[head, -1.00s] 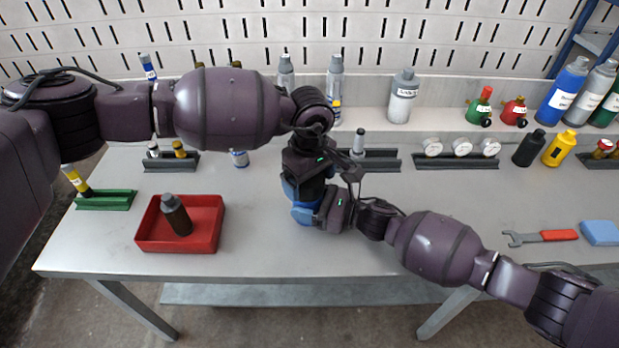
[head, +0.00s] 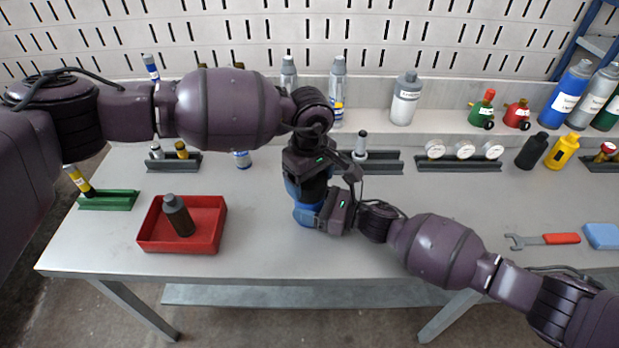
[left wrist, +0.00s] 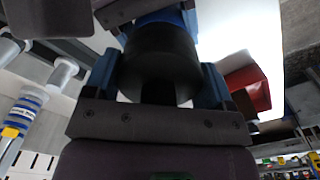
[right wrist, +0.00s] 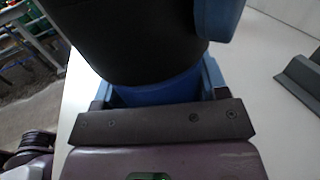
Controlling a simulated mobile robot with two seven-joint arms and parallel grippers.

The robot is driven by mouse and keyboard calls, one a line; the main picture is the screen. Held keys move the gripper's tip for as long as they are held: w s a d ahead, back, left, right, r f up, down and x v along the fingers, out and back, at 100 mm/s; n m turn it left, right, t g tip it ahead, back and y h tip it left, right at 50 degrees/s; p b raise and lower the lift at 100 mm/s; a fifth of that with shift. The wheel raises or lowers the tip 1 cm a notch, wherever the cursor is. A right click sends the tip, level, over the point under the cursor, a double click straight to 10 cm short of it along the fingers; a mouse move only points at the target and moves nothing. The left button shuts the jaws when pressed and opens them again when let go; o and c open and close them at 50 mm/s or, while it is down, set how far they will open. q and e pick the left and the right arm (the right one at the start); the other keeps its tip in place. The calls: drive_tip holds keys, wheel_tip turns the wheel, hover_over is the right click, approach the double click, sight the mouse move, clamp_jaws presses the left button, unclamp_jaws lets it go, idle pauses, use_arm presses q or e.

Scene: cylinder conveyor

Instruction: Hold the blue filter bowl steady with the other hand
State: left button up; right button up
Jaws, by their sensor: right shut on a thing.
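The blue filter bowl (right wrist: 158,92) sits under a wide black cylindrical part (right wrist: 125,40) in the right wrist view. My right gripper (right wrist: 160,85) is shut on the bowl from the side, a finger on each side of it. In the left wrist view the black part (left wrist: 160,62) lies between the blue fingers of my left gripper (left wrist: 160,80), with a little of the bowl (left wrist: 163,17) beyond it. Whether the left fingers press on the black part is unclear. In the head view both grippers meet above the middle of the table, hiding most of the bowl and black part.
A red tray (head: 150,240) with a dark bottle (head: 179,216) stands at left on the grey table (head: 270,255). A green rack (head: 110,201) is further left. A wrench (head: 545,239) and blue block (head: 602,236) lie at right. Racks and bottles line the back.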

use_arm(q)
drive_tip(key=shift+c, duration=0.8)
drive_tip(key=m, duration=0.4)
drive_tip(key=shift+m, duration=1.1)
drive_tip(key=m, duration=0.2)
drive_tip(key=shift+m, duration=2)
drive_tip(key=shift+m, duration=0.6)
drive_tip(key=m, duration=0.4)
drive_tip(key=shift+m, duration=0.4)
